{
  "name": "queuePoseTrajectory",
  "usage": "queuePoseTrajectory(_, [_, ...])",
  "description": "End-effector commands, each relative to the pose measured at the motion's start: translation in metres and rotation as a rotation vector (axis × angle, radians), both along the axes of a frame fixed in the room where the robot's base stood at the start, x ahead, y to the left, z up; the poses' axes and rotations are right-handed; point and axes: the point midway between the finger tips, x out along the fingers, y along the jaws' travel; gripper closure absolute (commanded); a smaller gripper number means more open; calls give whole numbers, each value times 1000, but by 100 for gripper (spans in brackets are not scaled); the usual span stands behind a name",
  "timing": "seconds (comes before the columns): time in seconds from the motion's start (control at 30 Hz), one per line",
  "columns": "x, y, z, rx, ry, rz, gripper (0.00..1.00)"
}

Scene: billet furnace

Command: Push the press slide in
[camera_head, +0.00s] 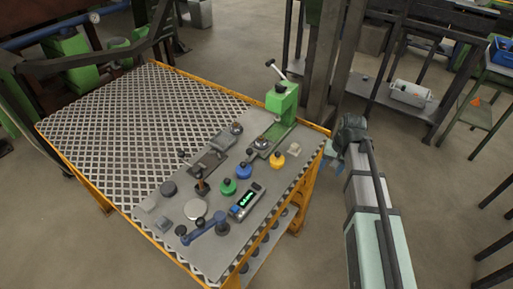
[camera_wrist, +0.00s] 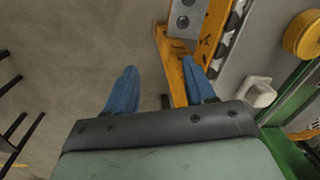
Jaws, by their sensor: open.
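Part of the green press base (camera_wrist: 288,152) shows at the lower right of the wrist view. My gripper (camera_head: 332,166) is just off the table's right edge, apart from the press. In the wrist view its blue fingers (camera_wrist: 162,80) are spread and empty, over the floor and the yellow table frame.
A yellow-framed table (camera_head: 310,185) carries a yellow knob (camera_head: 278,161), a blue knob (camera_head: 244,171), a green knob (camera_head: 228,187), a small white fixture (camera_head: 293,149) and a display box (camera_head: 247,201). A dark post (camera_head: 341,65) stands behind.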

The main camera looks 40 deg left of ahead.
Motion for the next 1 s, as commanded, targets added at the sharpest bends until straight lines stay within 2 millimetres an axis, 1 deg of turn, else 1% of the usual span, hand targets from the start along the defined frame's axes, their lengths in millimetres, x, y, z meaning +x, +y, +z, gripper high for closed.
queuePoseTrajectory(0.03, [0,28,16,8,-1,27,46])
queuePoseTrajectory(0.07, [-2,41,24,12,1,41,46])
queuePoseTrajectory(0.1, [-6,59,35,17,4,59,46])
queuePoseTrajectory(0.17, [-14,86,53,24,9,87,46])
queuePoseTrajectory(0.2, [-19,104,65,30,11,105,46])
queuePoseTrajectory(0.27, [-30,130,83,36,16,134,46])
queuePoseTrajectory(0.3, [-37,146,96,41,18,152,46])
queuePoseTrajectory(0.4, [-56,183,123,50,28,194,46])
queuePoseTrajectory(0.5, [-73,210,146,57,34,229,46])
queuePoseTrajectory(0.6, [-87,228,162,62,39,252,46])
queuePoseTrajectory(0.73, [-97,239,172,63,44,267,46])
queuePoseTrajectory(0.87, [-100,242,168,63,46,271,46])
queuePoseTrajectory(1.0, [-102,244,152,62,47,271,46])
